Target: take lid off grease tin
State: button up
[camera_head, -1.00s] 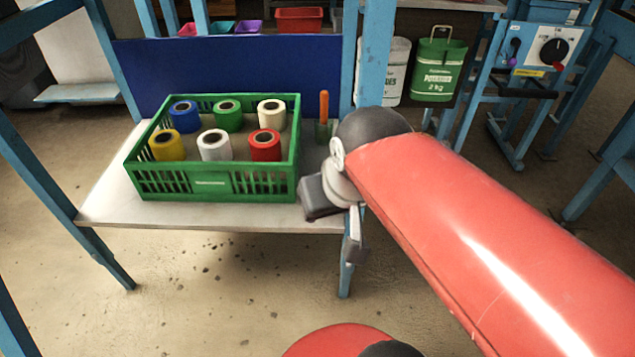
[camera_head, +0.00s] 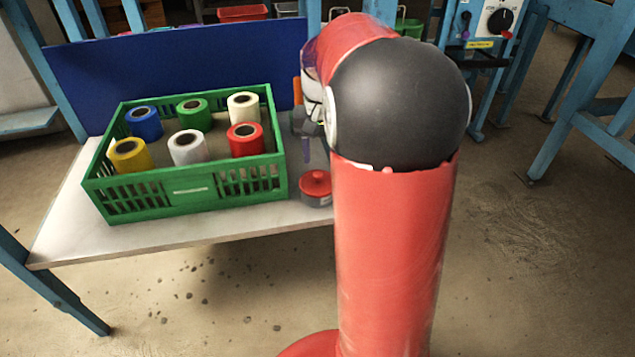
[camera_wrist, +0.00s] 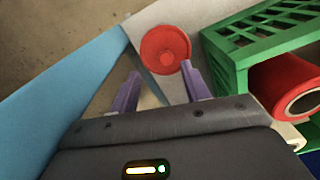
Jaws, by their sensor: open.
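The grease tin (camera_head: 316,200) stands on the white table's front right part, just right of the green crate. Its red lid (camera_head: 316,184) is on top and has a small raised knob in the middle. In the wrist view the red lid (camera_wrist: 166,49) lies beyond the fingertips. My gripper (camera_wrist: 163,82) is open, with its two purple fingers apart and nothing between them. The fingers appear short of the lid, the right one nearest its edge. In the head view my gripper (camera_head: 307,148) is partly hidden by my arm, behind and above the tin.
A green crate (camera_head: 190,190) with several coloured spools stands close left of the tin. A blue panel (camera_head: 180,75) rises behind the table (camera_head: 190,233). A blue post (camera_wrist: 70,85) runs beside the fingers in the wrist view. An orange handle (camera_head: 297,90) stands behind.

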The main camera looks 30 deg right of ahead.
aim_at(318, 174)
jog(key=f, duration=0.3)
jog(key=f+b, duration=0.1)
jog(key=f, duration=0.1)
jog(key=shift+w+a+f, duration=0.2)
jog(key=shift+w+a, duration=0.05)
jog(key=shift+w, duration=0.15)
jog(key=shift+c, duration=0.2)
grip_shut()
